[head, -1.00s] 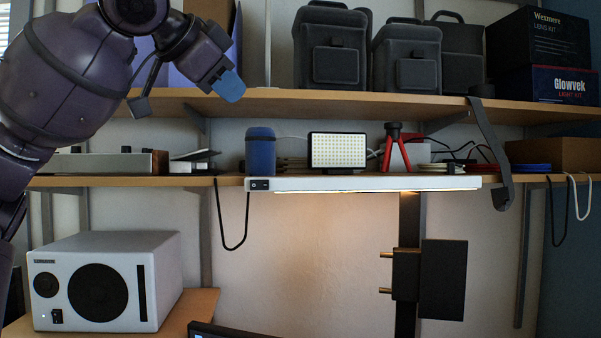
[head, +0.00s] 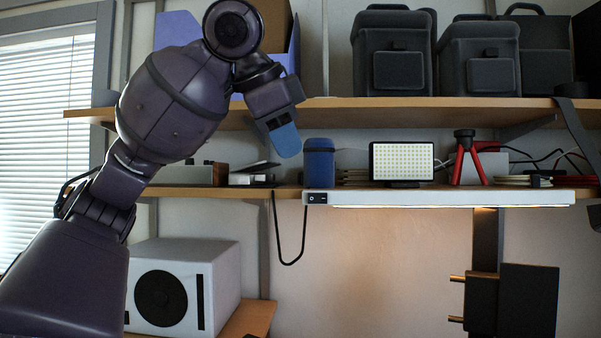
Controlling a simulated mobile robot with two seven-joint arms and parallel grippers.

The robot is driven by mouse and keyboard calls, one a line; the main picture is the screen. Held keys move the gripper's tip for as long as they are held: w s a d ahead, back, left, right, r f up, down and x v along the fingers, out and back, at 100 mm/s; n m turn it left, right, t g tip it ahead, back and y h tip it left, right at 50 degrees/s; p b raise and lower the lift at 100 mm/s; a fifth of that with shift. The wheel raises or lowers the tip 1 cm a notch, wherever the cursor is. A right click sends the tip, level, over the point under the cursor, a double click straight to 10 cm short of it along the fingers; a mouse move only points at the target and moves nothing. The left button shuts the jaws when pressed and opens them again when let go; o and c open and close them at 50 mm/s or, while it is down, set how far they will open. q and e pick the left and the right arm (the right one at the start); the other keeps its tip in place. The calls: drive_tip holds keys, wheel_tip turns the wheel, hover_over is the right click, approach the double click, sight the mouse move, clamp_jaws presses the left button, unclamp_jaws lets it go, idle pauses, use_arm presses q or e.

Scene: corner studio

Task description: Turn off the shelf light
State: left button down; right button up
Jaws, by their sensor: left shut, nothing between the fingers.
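The shelf light (head: 450,198) is a long white bar under the front edge of the lower shelf. It is lit and casts a warm glow on the wall below. Its black rocker switch (head: 317,198) is at the bar's left end. My left gripper (head: 287,140) is shut and empty, with blue fingertips pointing down. In the picture it is above and slightly left of the switch, beside the blue cylinder, and apart from the switch. My right gripper is not in view.
A blue cylinder (head: 319,162), a lit LED panel (head: 401,163) and a red tripod (head: 468,160) stand on the lower shelf (head: 200,192). The upper shelf (head: 400,110) holds black bags (head: 392,55). A white speaker (head: 215,285) is below left. A black cable loop (head: 290,262) hangs left of the switch.

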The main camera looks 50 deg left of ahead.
sight(308, 191)
use_arm(q)
drive_tip(key=x, duration=0.3)
drive_tip(key=a+x, duration=0.1)
drive_tip(key=x, duration=0.3)
drive_tip(key=w+r+x, duration=0.1)
drive_tip(key=x, duration=0.2)
drive_tip(key=shift+w+a+f, duration=0.2)
drive_tip(key=shift+a+f, duration=0.15)
drive_tip(key=shift+w+a, duration=0.55)
drive_tip(key=shift+a, duration=0.05)
drive_tip(key=shift+a, duration=0.1)
